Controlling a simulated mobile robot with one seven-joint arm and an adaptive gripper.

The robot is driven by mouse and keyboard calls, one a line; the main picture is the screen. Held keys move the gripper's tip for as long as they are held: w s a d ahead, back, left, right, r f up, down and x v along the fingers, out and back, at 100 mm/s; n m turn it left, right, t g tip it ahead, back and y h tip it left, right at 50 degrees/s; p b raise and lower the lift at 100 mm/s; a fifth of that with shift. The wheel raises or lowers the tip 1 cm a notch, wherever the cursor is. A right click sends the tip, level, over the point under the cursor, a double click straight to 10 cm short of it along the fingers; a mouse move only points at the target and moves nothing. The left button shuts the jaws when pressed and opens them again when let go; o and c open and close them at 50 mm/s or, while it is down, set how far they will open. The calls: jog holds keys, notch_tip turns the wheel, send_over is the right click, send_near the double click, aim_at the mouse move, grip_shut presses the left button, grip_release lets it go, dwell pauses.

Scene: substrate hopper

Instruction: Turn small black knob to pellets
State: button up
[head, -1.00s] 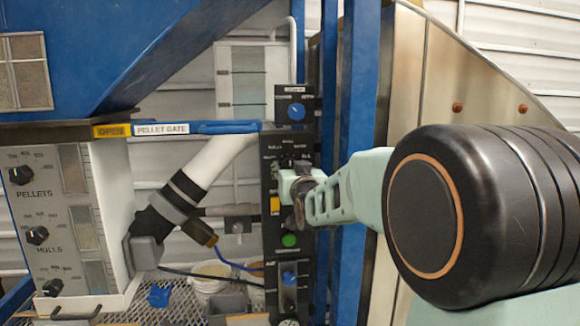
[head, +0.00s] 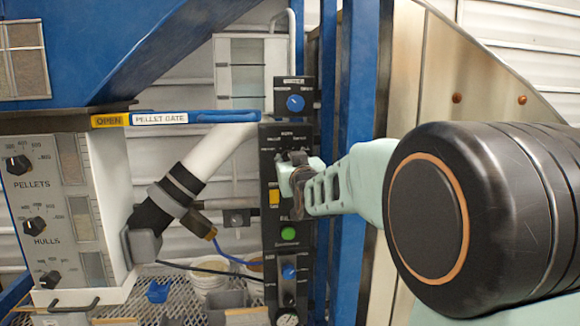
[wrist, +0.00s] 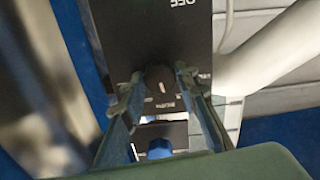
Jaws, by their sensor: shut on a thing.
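The small black knob (wrist: 160,78) is on a narrow black control panel (head: 270,215), with a pale pointer line on its face in the wrist view. My gripper (wrist: 157,84) has one finger on each side of this knob and is shut on it. In the head view my gripper (head: 287,174) reaches the panel's upper part from the right and mostly hides the knob. Small labels lie around the knob, but I cannot read clearly which one the pointer faces.
A blue knob (head: 295,103) is above, a yellow part (head: 274,196) and a green button (head: 288,234) below. Another blue knob (head: 289,272) is lower. Blue posts (head: 355,100) stand close on the right. A white box with larger black knobs (head: 45,200) is at left.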

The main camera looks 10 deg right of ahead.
jog(key=n+b, duration=0.3)
jog(key=shift+f+n+b, duration=0.15)
jog(key=shift+n+b, duration=0.15)
jog(key=shift+r+n+b, duration=0.2)
jog(key=shift+n+b, duration=4.35)
jog(key=shift+n, duration=0.75)
jog(key=shift+r, duration=0.1)
jog(key=o, duration=1.1)
jog(key=shift+o, duration=0.2)
